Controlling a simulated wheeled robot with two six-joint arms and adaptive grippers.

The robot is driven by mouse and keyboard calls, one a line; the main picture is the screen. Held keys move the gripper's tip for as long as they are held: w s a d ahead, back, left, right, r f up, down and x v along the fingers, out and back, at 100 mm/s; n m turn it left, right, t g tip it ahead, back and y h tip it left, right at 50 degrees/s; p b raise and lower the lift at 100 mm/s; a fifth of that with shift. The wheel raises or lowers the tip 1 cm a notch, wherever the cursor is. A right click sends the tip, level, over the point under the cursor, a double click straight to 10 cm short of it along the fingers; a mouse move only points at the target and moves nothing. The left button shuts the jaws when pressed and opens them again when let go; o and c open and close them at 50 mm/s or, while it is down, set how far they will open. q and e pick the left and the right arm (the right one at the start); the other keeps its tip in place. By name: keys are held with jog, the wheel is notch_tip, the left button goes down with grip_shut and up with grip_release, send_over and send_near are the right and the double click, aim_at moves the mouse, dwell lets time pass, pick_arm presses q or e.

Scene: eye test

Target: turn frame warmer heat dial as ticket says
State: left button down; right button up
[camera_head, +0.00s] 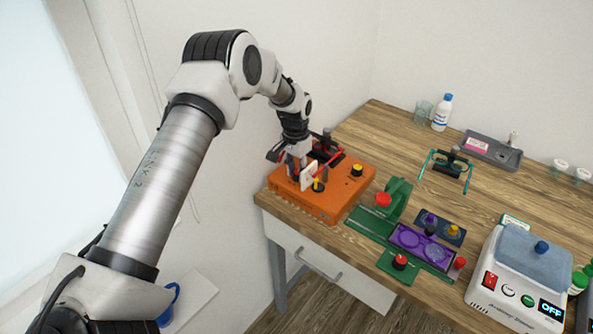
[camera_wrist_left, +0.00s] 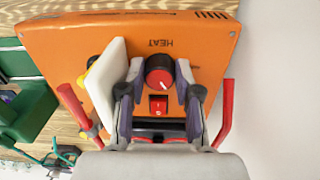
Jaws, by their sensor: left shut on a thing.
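The frame warmer (camera_head: 325,203) is an orange box at the table's left corner. It fills much of the left wrist view (camera_wrist_left: 205,38), with the word HEAT on its top. The heat dial (camera_wrist_left: 160,72) is red and black with a white pointer mark. My left gripper (camera_wrist_left: 160,78) is shut on the dial, one finger on each side. In the head view the gripper (camera_head: 298,172) hides the dial. A white card (camera_wrist_left: 106,82) stands upright beside the fingers; it also shows in the head view (camera_head: 309,176). I can read no writing on it. My right gripper is out of view.
A red switch (camera_wrist_left: 158,105) lies close to the dial. Yellow-topped knobs (camera_head: 356,170) and red-and-black parts (camera_head: 328,161) are close to the gripper. A green device (camera_head: 393,203) and purple tray (camera_head: 411,240) stand right of the warmer. Bare wood (camera_head: 380,145) lies behind.

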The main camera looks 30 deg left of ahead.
aim_at(297, 171)
pick_arm(q)
jog(key=shift+s+f, duration=0.15)
jog(key=shift+f, duration=0.15)
jog(key=c, duration=1.1)
grip_release()
jog(key=o, duration=0.3)
jog(key=shift+w, duration=0.35)
jog(key=shift+r, duration=0.35)
notch_tip(297, 171, up, 11)
jog(key=shift+a, duration=0.15)
jog(key=shift+w, duration=0.1)
